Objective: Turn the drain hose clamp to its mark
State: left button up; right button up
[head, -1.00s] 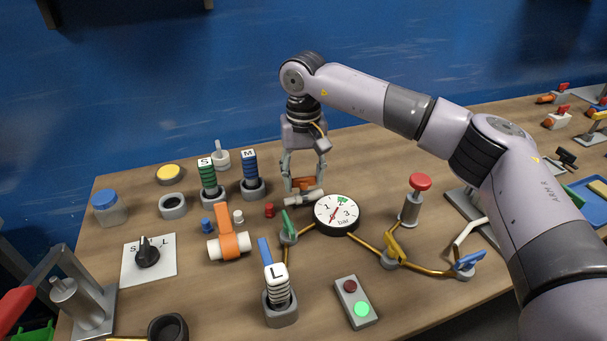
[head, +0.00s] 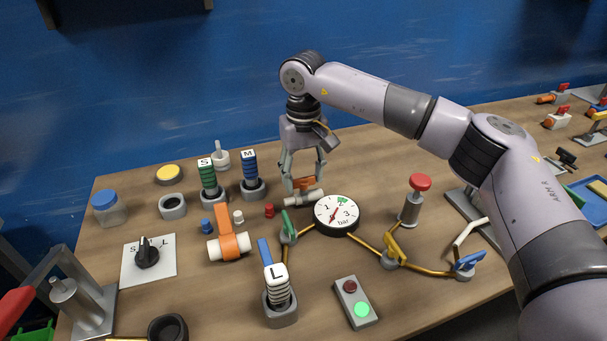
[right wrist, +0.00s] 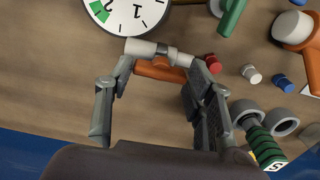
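A small orange clamp (head: 304,183) sits across a short white-grey pipe piece (head: 303,198) behind the pressure gauge. The clamp also shows in the right wrist view (right wrist: 160,69), with the pipe piece (right wrist: 148,48) just beyond it. My right gripper (head: 304,179) is over the clamp, pointing down. In the right wrist view its fingers (right wrist: 160,76) stand apart at the two ends of the clamp; whether they touch it is unclear. A larger orange clamp (head: 229,231) wraps a white pipe further left. I cannot make out a mark on either. My left gripper is out of view.
The round gauge (head: 336,213) stands close in front of the clamp. Red (head: 269,210) and white (head: 238,217) caps, a green lever (head: 287,226) and spring posts S (head: 208,180) and M (head: 250,176) stand nearby. A red knob post (head: 411,198) is to the right.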

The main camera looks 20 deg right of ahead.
aim_at(303, 178)
jog(key=o, duration=0.4)
jog(key=shift+c, duration=0.2)
notch_tip(303, 178, up, 12)
dwell(0.4)
